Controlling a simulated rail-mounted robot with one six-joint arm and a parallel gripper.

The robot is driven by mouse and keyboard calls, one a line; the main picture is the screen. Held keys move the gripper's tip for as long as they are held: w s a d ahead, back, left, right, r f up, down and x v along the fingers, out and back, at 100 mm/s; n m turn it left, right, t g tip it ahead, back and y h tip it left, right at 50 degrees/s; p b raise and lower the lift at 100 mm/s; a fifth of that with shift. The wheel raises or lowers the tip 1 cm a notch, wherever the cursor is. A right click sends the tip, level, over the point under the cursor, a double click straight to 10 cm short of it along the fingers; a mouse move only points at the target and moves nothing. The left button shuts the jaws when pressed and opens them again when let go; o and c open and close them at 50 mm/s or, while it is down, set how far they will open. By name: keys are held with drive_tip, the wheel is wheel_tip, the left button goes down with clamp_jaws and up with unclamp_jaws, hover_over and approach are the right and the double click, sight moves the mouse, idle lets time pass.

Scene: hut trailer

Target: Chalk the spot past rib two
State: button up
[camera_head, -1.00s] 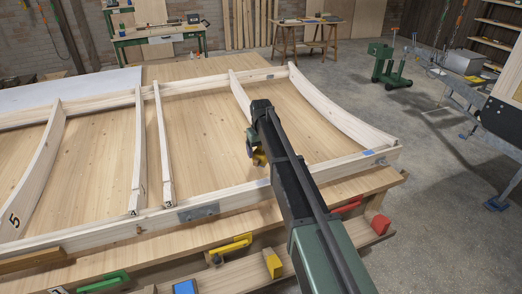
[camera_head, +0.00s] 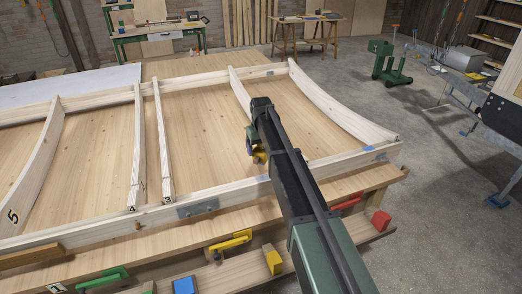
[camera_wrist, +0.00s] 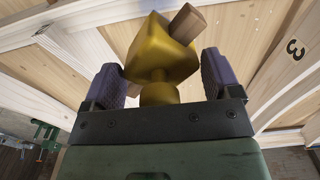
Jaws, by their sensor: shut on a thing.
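My gripper (camera_head: 256,148) is shut on a gold-yellow block-like holder (camera_wrist: 165,55) with a short brown stick (camera_wrist: 187,20) poking out of its top. The holder also shows in the head view (camera_head: 260,156), small and partly hidden by my arm. It hangs over the wooden frame, near an unlabelled rib (camera_head: 238,90) that my arm partly covers. Further right is a curved end rib (camera_head: 335,105). To the left stand rib 3 (camera_head: 160,130), rib 4 (camera_head: 138,140) and rib 5 (camera_head: 35,165). I cannot tell whether the stick touches anything.
Yellow (camera_head: 230,243), green (camera_head: 103,279) and red (camera_head: 381,221) clamps or blocks line the near bench edge. A metal plate (camera_head: 198,208) sits on the near rail. A green wheeled stand (camera_head: 388,65) is on the open floor at right.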

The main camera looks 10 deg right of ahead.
sight(261, 161)
drive_tip(key=shift+f+b, duration=3.7)
drive_tip(key=shift+f, duration=0.15)
drive_tip(key=shift+s+d+r, duration=0.1)
drive_tip(key=shift+s+r, duration=0.05)
drive_tip(key=shift+s, duration=0.45)
drive_tip(key=shift+s+d+r, duration=0.1)
drive_tip(key=shift+s, duration=0.5)
drive_tip(key=shift+s+d, duration=0.15)
drive_tip(key=shift+s, duration=0.55)
drive_tip(key=shift+w+a+r+p, duration=0.1)
drive_tip(key=shift+w+a+p, duration=0.1)
drive_tip(key=shift+w, duration=0.85)
drive_tip(key=shift+w+a+p, duration=0.15)
drive_tip(key=shift+w, duration=0.85)
wheel_tip(261, 161, up, 3)
drive_tip(key=p, duration=0.2)
drive_tip(key=shift+s+p, duration=0.15)
drive_tip(key=shift+p, duration=0.25)
wheel_tip(261, 161, up, 4)
drive_tip(key=p, duration=0.4)
drive_tip(key=shift+r, duration=0.1)
